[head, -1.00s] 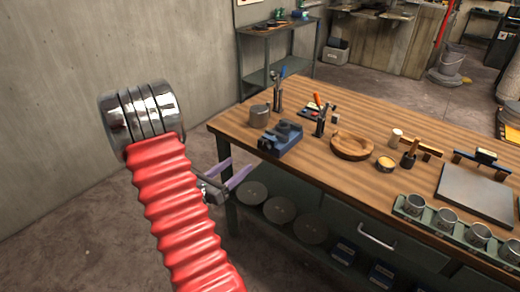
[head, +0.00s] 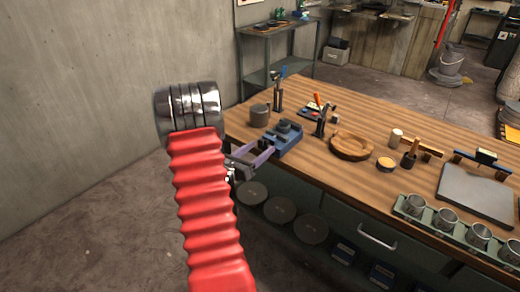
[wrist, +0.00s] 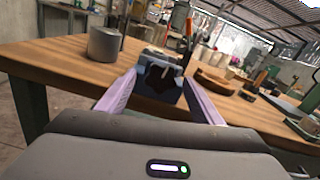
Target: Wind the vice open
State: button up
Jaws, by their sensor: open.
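The blue vice (head: 286,136) sits near the left front edge of the wooden bench. In the wrist view the vice (wrist: 160,78) is straight ahead, between and beyond my fingers, with its dark end facing me. My gripper (head: 262,152) is open and empty, its two lilac fingers reaching toward the near end of the vice. In the wrist view the fingers of my gripper (wrist: 160,98) stand wide on either side of the vice's front. I cannot tell whether they touch it. The vice's handle is too small to make out clearly.
A grey cylinder (head: 260,115) stands left of the vice. A dark upright tool (head: 321,122) and a round wooden dish (head: 351,145) are to its right. Metal cups stand in a green tray (head: 428,219) along the front edge. The bench edge lies under my gripper.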

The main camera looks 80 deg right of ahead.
jog(key=shift+s+d, duration=0.25)
jog(key=shift+d, duration=0.25)
jog(key=shift+c, duration=0.7)
jog(key=shift+w, duration=0.1)
jog(key=c, duration=0.9)
